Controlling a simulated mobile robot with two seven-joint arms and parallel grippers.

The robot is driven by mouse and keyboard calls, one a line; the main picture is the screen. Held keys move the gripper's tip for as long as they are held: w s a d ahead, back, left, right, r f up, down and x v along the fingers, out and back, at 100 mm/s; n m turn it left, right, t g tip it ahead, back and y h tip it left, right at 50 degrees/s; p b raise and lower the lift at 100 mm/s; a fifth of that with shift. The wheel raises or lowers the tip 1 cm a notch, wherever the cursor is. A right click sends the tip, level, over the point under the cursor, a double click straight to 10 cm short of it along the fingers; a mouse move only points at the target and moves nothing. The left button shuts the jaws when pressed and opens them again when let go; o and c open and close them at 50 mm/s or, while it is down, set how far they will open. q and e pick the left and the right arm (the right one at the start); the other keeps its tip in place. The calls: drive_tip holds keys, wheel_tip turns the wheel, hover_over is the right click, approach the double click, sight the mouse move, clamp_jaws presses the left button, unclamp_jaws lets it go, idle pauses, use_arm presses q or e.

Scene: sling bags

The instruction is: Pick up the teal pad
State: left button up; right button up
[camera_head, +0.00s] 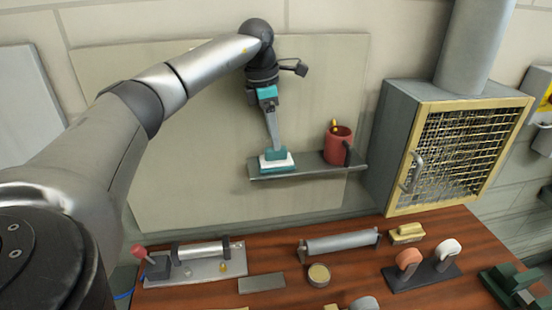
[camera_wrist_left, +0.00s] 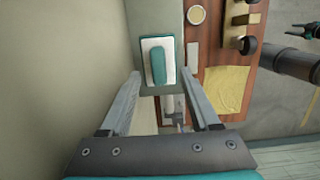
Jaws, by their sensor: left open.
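The teal pad (camera_head: 277,168) sits on the grey wall shelf (camera_head: 310,168), toward its left end. It has a teal base, a white layer and a teal grip on top. In the left wrist view, the pad (camera_wrist_left: 146,66) lies just ahead of and between the fingertips, its white face and rounded teal grip showing. My left gripper (camera_head: 273,144) points down directly above the pad, with fingertips close to the grip. In the wrist view the fingers (camera_wrist_left: 160,75) are apart with nothing clamped between them. Whether they touch the pad is unclear.
A red mug (camera_head: 338,146) with something yellow in it stands on the shelf, right of the pad. A mesh-fronted cabinet (camera_head: 455,150) is further right. The wooden table (camera_head: 350,288) below holds several tools, a roller (camera_head: 340,243) and a round tin (camera_head: 318,274).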

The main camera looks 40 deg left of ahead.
sight(276, 157)
use_arm(q)
drive_tip(key=shift+w+d+f, duration=0.1)
drive_tip(key=shift+w+f, duration=0.05)
drive_tip(key=shift+f, duration=0.75)
drive_tip(key=shift+w+f, duration=0.1)
drive_tip(key=shift+f, duration=0.8)
clamp_jaws()
